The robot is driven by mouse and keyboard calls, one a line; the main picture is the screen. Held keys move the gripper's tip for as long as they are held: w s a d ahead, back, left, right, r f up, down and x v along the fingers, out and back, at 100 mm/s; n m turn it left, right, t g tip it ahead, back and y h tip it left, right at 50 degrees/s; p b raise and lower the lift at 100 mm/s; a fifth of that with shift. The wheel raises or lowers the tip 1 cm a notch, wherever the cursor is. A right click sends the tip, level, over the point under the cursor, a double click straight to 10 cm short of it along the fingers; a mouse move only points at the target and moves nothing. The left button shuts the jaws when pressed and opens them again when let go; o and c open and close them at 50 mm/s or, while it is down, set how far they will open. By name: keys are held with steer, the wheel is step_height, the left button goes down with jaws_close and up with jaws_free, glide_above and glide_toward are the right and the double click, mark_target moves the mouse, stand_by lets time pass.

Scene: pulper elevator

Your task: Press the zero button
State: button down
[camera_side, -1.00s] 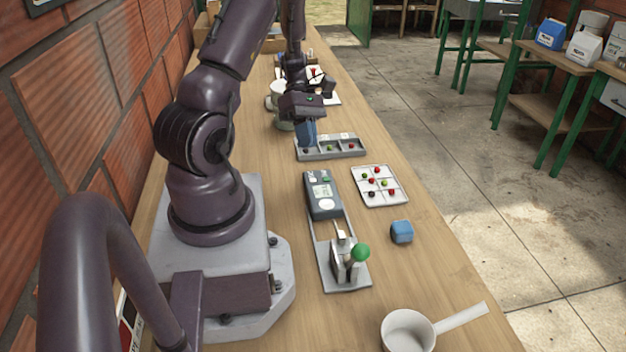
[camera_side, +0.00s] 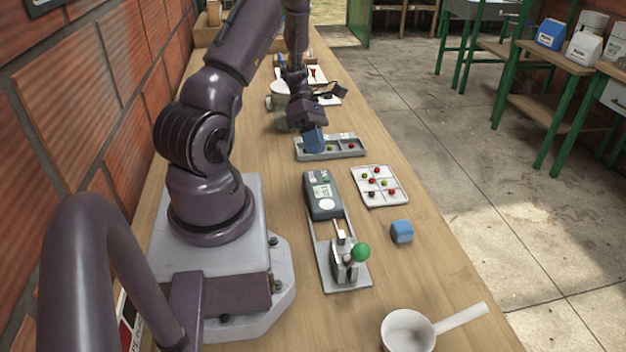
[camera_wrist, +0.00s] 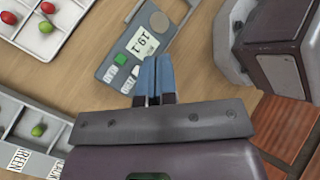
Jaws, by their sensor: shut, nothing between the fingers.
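A dark grey gauge (camera_side: 314,206) with a lit display lies on the table, mounted on a pale stand. In the wrist view the gauge (camera_wrist: 111,52) appears upside down, with a display (camera_wrist: 143,42), a green button (camera_wrist: 121,59) and pale labelled buttons (camera_wrist: 110,73) at its end. Another pale button (camera_wrist: 127,86) sits near my fingers. The labels are too small to tell which one is zero. My gripper (camera_side: 313,143) is shut and empty, its blue fingers pointing down beyond the gauge's button end. In the wrist view my gripper (camera_wrist: 152,62) overlaps the gauge's edge; contact does not show.
A grey sorting tray (camera_side: 346,152) with cherries lies under and beside my fingers. A white gridded tray (camera_side: 397,199) holds several cherries right of the gauge. A blue block (camera_side: 401,232), a green-knobbed lever (camera_side: 361,252) and a white pan (camera_side: 408,331) are nearer the camera.

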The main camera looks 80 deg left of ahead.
mark_target(315, 179)
steer(key=shift+f, duration=2.75)
steer(key=shift+f, duration=0.15)
steer(key=shift+f, duration=0.25)
steer(key=shift+f, duration=0.4)
steer(key=shift+r, duration=0.1)
stand_by(0.5)
steer(key=shift+r, duration=0.7)
steer(key=shift+r, duration=2.55)
